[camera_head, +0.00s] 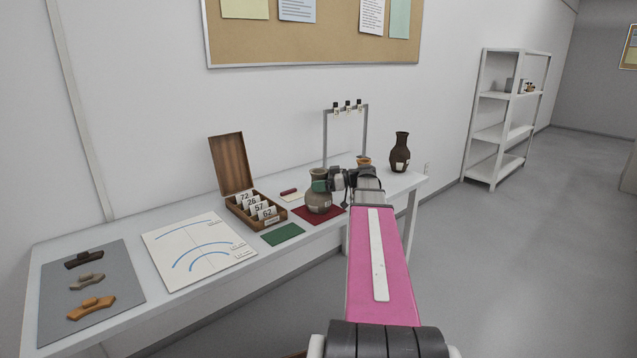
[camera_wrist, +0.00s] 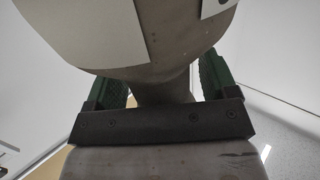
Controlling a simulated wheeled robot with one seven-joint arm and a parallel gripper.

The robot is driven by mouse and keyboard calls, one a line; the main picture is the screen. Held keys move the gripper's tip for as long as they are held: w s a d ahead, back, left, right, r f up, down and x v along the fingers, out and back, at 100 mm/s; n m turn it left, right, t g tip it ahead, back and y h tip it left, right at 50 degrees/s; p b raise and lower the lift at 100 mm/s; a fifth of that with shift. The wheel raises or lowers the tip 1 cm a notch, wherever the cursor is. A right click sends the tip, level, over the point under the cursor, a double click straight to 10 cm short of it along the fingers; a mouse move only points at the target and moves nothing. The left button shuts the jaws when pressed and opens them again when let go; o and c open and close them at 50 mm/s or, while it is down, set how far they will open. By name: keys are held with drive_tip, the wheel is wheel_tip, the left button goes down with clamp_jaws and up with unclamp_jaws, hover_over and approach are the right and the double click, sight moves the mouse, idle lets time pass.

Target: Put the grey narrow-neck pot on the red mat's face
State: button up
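The grey narrow-neck pot (camera_head: 319,203) is upright over the red mat (camera_head: 333,216), its base within the mat's outline. I cannot tell whether it rests on the mat or hangs just above it. My gripper (camera_head: 320,184) reaches in from the right, with its green finger pads at the pot's neck. In the wrist view the pot (camera_wrist: 175,40) fills the top of the picture, with a pale label on its body.
A green mat (camera_head: 283,235) and a wooden box with numbered cards (camera_head: 240,208) lie left of the red mat. A metal frame with clips (camera_head: 325,140), a small orange pot (camera_head: 364,161) and a dark tall vase (camera_head: 400,155) stand behind and right on the table.

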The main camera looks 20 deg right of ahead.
drive_tip(key=shift+r, duration=0.1)
drive_tip(key=shift+s+d, duration=0.1)
drive_tip(key=shift+d, duration=0.15)
drive_tip(key=v, duration=1.1)
drive_tip(key=shift+d, duration=0.2)
